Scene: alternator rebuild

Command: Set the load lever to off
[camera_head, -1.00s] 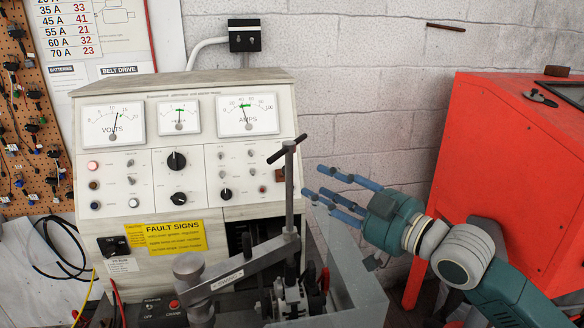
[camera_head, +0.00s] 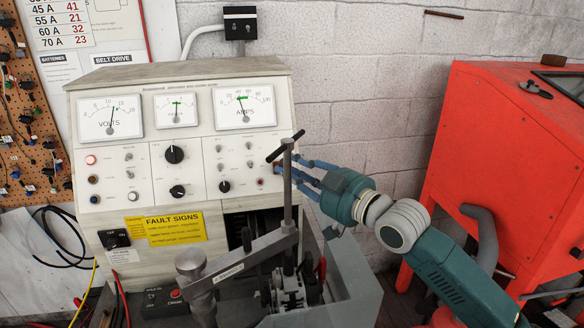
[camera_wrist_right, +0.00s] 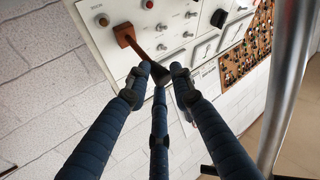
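The load lever (camera_wrist_right: 137,46) is a brown-orange arm with a dark knob at its end. It stands out from the right end of the test bench panel. In the head view a small part of its brown base (camera_head: 277,169) shows behind the T-handle; the rest is hidden there. My right gripper (camera_head: 296,172) reaches in from the right. In the right wrist view its three blue fingers (camera_wrist_right: 160,78) are spread around the dark knob; contact cannot be told. My left gripper is not in view.
A grey T-handle post (camera_head: 288,180) and clamp arm (camera_head: 240,268) stand in front of the panel, close to my right fingers. The cream test bench (camera_head: 180,75) carries meters and knobs. A red cabinet (camera_head: 500,150) stands at the right, with brick wall between.

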